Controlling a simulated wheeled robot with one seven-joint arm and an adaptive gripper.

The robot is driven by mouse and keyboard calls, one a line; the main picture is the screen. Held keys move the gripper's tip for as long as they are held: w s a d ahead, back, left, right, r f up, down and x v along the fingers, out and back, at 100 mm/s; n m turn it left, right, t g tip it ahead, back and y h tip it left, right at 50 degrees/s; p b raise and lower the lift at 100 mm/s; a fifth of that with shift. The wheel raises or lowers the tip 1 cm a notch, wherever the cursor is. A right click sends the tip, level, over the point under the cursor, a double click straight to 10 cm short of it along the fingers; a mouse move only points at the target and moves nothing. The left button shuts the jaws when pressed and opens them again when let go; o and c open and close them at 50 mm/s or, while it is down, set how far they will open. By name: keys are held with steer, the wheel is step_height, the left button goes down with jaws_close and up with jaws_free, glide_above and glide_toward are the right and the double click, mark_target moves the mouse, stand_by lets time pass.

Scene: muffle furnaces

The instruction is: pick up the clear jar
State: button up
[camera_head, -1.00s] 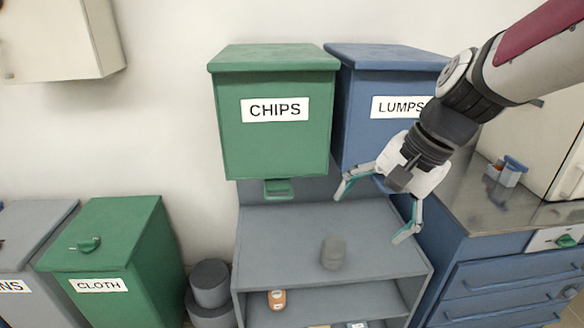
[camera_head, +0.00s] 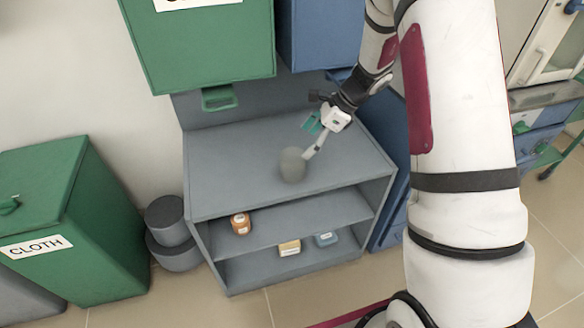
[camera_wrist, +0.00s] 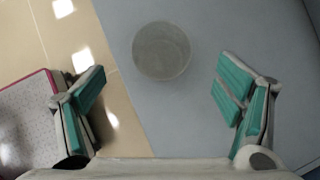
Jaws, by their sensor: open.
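The clear jar (camera_head: 293,165) is a small greyish, see-through cylinder standing upright on the top of the grey shelf unit (camera_head: 230,160), near its front edge. My gripper (camera_head: 312,137) is just beyond and to the right of the jar in the head view, with one finger showing close to it. In the wrist view the jar (camera_wrist: 161,51) is seen from above, ahead of and between the two spread, teal-padded fingers of my gripper (camera_wrist: 160,95). The fingers are open and nothing is between their pads.
An orange jar (camera_head: 241,224) and other small containers sit on the lower shelves. A green CLOTH bin (camera_head: 75,215) and dark round tubs (camera_head: 170,230) stand at left.

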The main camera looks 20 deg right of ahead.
mark_target(286, 165)
steer(key=b+x, duration=0.1)
steer(key=x, duration=0.6)
steer(key=shift+a+f, duration=0.1)
steer(key=shift+f, duration=0.15)
steer(key=b+x, duration=0.1)
steer(key=x, duration=0.4)
steer(key=c, duration=1.2)
